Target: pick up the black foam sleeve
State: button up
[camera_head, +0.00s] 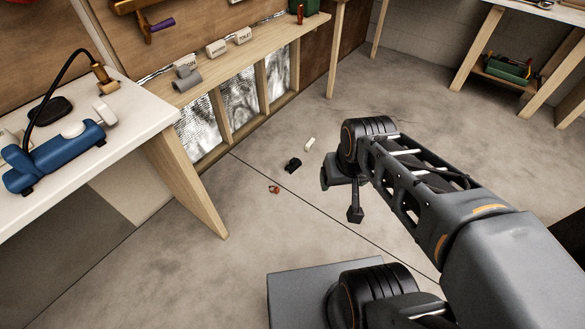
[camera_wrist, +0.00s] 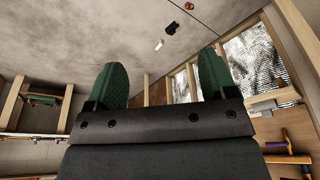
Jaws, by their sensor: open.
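A small black piece, which looks like the black foam sleeve (camera_head: 292,165), lies on the concrete floor near the middle of the head view. It also shows near the top of the wrist view (camera_wrist: 172,27), where its shape is too small to make out well. My gripper (camera_wrist: 163,75) is open and empty, its two green finger pads wide apart. The sleeve is beyond the fingertips, well apart from them. In the head view my arm reaches in from the right, ending to the right of the sleeve.
A white piece (camera_head: 309,143) and an orange-brown ring-like piece (camera_head: 274,189) lie near the sleeve. A white workbench (camera_head: 130,130) with a blue tool (camera_head: 55,158) stands left. A wooden ledge (camera_head: 270,42) with labelled white blocks runs behind. The floor around the small pieces is clear.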

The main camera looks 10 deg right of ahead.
aim_at(295, 163)
jog(key=i, duration=1.75)
jog(key=u, duration=0.4)
